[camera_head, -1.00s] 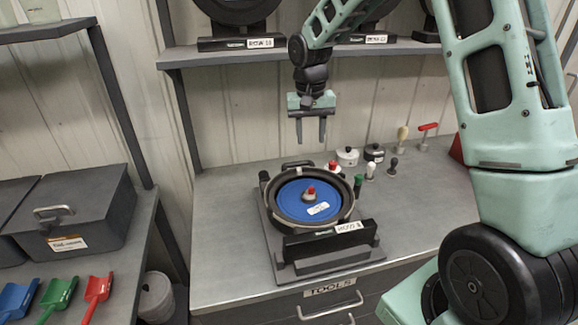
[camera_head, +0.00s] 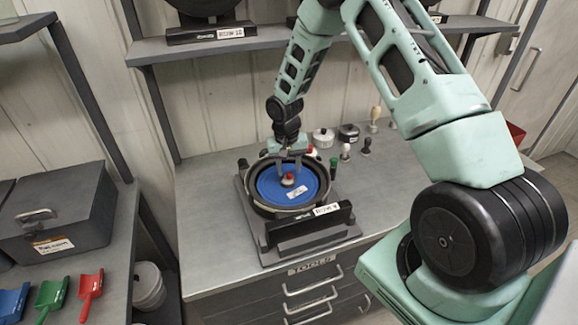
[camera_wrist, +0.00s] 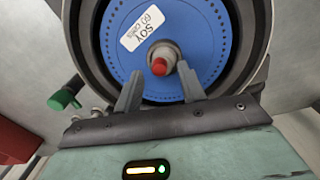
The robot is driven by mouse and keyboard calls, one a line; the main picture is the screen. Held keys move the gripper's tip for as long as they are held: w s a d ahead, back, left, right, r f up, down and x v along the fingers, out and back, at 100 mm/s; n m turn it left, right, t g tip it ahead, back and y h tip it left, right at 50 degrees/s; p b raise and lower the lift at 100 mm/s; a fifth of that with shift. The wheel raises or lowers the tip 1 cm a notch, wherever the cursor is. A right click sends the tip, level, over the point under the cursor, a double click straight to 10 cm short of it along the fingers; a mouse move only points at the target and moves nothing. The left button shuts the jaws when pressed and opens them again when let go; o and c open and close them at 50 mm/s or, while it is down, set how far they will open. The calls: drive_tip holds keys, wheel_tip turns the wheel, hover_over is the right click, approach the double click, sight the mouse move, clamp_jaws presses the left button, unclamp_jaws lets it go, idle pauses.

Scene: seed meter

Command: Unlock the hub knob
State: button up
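The hub knob (camera_wrist: 160,60), grey with a red tip, sits at the middle of a blue seed disc (camera_wrist: 110,50) with a white label reading SOY. In the head view the knob (camera_head: 288,180) stands on the blue disc (camera_head: 312,180) inside a dark round housing (camera_head: 262,208). My gripper (camera_wrist: 160,80) is open, and its two fingers show on either side of the knob in the wrist view. In the head view my gripper (camera_head: 289,165) is low over the disc. I cannot tell whether the fingers touch the knob.
A green-handled part (camera_head: 333,166) stands at the housing's right edge. White and black pots (camera_head: 323,138) and small knobs stand behind it on the bench. A shelf (camera_head: 200,48) runs above. The bench (camera_head: 205,240) is clear at front left.

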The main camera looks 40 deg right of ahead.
drive_tip(key=shift+f, duration=0.7)
clamp_jaws()
